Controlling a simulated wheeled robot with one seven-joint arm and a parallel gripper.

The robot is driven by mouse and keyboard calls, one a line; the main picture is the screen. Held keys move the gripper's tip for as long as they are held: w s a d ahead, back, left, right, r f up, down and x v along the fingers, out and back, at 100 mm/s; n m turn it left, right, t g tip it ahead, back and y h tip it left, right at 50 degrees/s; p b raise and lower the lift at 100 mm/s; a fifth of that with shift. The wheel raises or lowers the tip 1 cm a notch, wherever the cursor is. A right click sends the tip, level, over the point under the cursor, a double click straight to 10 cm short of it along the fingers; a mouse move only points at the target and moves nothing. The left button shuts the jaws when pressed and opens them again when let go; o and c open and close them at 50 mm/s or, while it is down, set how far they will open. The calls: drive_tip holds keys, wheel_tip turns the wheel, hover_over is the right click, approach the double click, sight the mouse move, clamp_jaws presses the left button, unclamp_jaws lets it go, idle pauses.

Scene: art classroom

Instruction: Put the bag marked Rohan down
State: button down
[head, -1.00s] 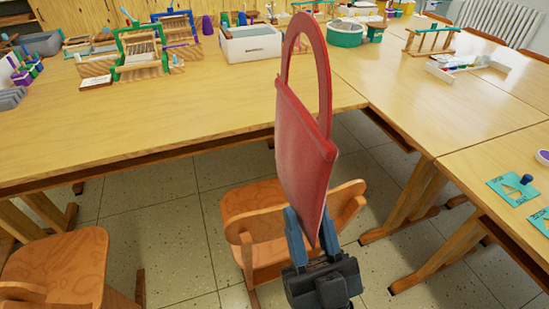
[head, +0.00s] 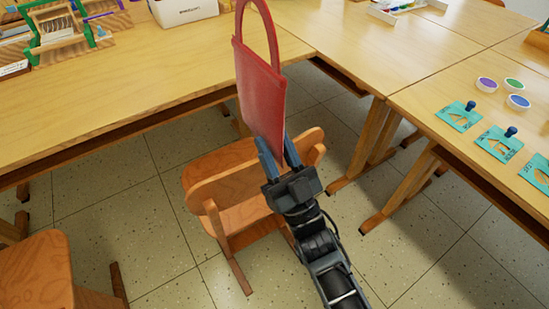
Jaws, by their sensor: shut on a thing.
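A red bag (head: 262,92) with a tall looped handle stands upright in the air in the head view. My gripper (head: 279,158) is shut on the lower end of the bag and holds it from below. The bag is above and in front of a wooden chair (head: 233,180), and covers part of the table edge behind it. No name shows on the side of the bag that faces me, so I cannot tell whose it is.
A long wooden table (head: 120,90) with looms (head: 60,36) and a white box (head: 183,10) stands behind. Another table (head: 450,93) at the right bears teal stencil cards (head: 498,143) and paint pots. A second chair (head: 38,272) is at lower left. Speckled floor (head: 150,235) is open between the chairs.

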drive_tip(key=shift+f, duration=1.65)
drive_tip(key=shift+f+b, duration=0.2)
drive_tip(key=shift+b, duration=0.25)
drive_tip(key=c, duration=0.8)
unclamp_jaws()
drive_tip(key=shift+r, duration=0.1)
drive_tip(key=shift+o, duration=0.2)
drive_tip(key=shift+r+p, duration=0.15)
drive_tip(key=shift+p, duration=0.15)
drive_tip(key=b+v, duration=0.2)
drive_tip(key=v, duration=1)
